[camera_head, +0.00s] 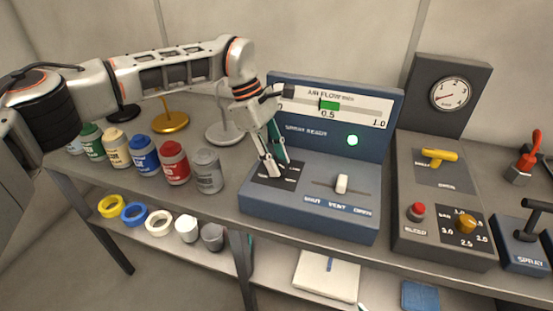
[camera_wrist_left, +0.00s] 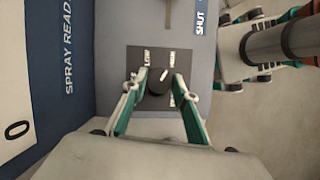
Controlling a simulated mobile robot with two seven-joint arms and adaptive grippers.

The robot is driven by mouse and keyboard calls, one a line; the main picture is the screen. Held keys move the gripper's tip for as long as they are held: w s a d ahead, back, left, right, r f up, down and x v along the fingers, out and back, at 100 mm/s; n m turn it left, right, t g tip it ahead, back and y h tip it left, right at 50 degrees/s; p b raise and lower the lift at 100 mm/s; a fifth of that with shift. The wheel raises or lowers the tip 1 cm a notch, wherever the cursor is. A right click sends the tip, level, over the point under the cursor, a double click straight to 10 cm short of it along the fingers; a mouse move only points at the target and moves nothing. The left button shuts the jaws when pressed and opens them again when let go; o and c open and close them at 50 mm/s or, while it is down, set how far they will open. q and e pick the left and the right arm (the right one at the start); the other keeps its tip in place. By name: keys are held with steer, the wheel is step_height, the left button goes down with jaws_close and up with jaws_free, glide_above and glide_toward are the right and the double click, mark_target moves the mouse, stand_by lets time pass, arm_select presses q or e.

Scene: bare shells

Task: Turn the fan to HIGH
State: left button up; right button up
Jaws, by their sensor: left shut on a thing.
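The fan knob (camera_wrist_left: 157,82) is a dark round knob on a black label plate at the left of the blue console (camera_head: 310,217). In the left wrist view its white mark points up and right, toward a small label that seems to read HIGH. My left gripper (camera_head: 275,172) reaches down onto it, one finger on each side, shut on the knob; in the head view the fingers hide it. The air flow scale (camera_head: 362,104) has a green marker near 0.5. My right gripper (camera_wrist_left: 262,42) seems to show partly in the left wrist view; its jaws are unclear.
A white slider (camera_head: 341,184) stands right of the knob, and a green lamp (camera_head: 352,140) glows behind. A grey panel (camera_head: 413,243) with a yellow handle, red button and dial stands to the right. Several paint bottles (camera_head: 173,163) stand close on the left.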

arm_select(q)
steer(key=o, duration=1.1)
steer(key=v, duration=1.2)
